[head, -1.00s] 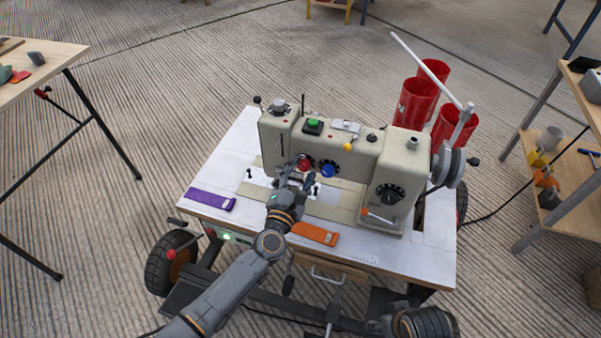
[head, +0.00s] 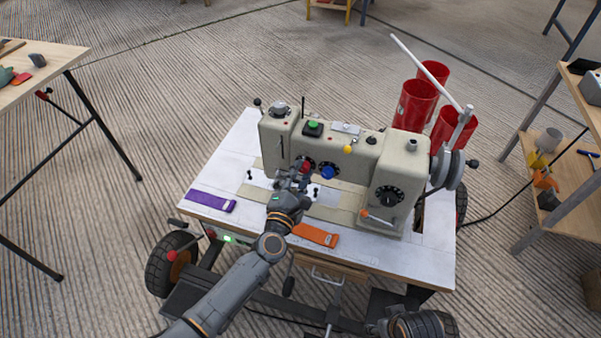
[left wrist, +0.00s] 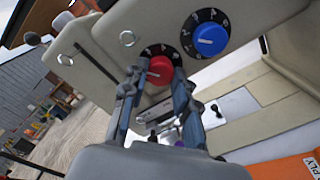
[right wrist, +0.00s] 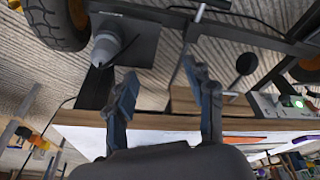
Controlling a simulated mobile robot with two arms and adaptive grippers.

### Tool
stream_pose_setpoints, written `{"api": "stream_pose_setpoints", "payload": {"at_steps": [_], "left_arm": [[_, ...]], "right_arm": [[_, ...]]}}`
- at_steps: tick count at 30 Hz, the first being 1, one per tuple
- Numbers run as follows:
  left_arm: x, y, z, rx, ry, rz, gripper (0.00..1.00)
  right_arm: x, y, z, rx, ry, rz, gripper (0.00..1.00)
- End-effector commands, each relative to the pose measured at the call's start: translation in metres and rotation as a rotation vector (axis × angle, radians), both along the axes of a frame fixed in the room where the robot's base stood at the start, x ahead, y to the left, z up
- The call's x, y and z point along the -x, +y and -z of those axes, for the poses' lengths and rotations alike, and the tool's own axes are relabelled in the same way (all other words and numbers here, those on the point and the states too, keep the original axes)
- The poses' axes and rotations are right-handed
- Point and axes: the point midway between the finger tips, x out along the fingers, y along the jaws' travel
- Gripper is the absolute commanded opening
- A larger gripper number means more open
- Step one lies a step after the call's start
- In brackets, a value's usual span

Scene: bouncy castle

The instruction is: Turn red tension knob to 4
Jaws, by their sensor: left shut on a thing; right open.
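The red tension knob (left wrist: 160,70) sits on a black numbered dial on the front of the cream sewing machine (head: 340,150). It also shows in the head view (head: 305,166), partly behind my gripper. My left gripper (left wrist: 157,82) has its two fingers on either side of the red knob and is shut on it. A pale pointer line shows on the knob, but I cannot tell for sure which number it meets. The blue knob (left wrist: 209,40) is on its own dial to the right. My right gripper (right wrist: 165,95) is open and empty, below the table edge.
The machine stands on a white wheeled table (head: 250,135). A purple strip (head: 211,201) and an orange strip (head: 315,235) lie near its front edge. A wooden drawer (right wrist: 205,103) shows near my right gripper.

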Motion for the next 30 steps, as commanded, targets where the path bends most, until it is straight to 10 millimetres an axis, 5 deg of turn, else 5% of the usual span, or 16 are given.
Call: {"api": "stream_pose_setpoints", "payload": {"at_steps": [30], "left_arm": [[0.001,-0.001,-0.001,-0.904,-0.290,0.002,0.00]], "right_arm": [[0.036,-0.005,0.102,0.007,0.062,-0.009,0.54]]}}
